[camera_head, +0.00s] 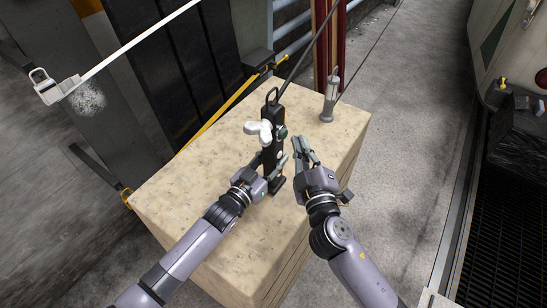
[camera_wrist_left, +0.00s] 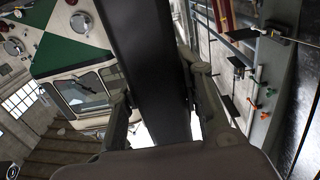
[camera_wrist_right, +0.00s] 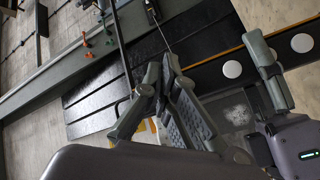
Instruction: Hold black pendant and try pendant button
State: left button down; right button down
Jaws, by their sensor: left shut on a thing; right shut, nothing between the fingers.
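The black pendant (camera_head: 270,150) is upright over the beige block, with a hook on top and round buttons along its right side. My left gripper (camera_head: 271,172) is shut on its lower part. In the left wrist view the black body (camera_wrist_left: 150,60) fills the space between the fingers. My right gripper (camera_head: 302,143) is shut and empty, just right of the pendant and apart from it. Its closed fingertips show in the right wrist view (camera_wrist_right: 160,75), left of a black strip with white round spots (camera_wrist_right: 232,68), which looks like the pendant's button face.
The beige block (camera_head: 190,180) stands under both grippers. A white lumpy object (camera_head: 258,131) is at the pendant's left side. A grey slim object (camera_head: 330,98) stands at the block's far right. A yellow rail (camera_head: 220,112) runs along the far left edge. Grey floor (camera_head: 420,130) is clear to the right.

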jog(key=shift+a, duration=0.1)
dwell(0.3)
jog(key=shift+w+a, duration=0.25)
jog(key=shift+a, duration=0.05)
jog(key=shift+w+a, duration=0.3)
jog(key=shift+a, duration=0.15)
dwell(0.8)
jog(key=shift+s+d, duration=0.1)
jog(key=shift+d, duration=0.05)
jog(key=shift+s+d, duration=0.5)
jog(key=shift+d, duration=0.2)
jog(key=shift+d, duration=0.1)
jog(key=s+d, duration=0.1)
jog(key=d, duration=0.1)
jog(key=s+d, duration=0.2)
jog(key=shift+s+d, duration=0.15)
jog(key=shift+d, duration=0.25)
dwell(0.4)
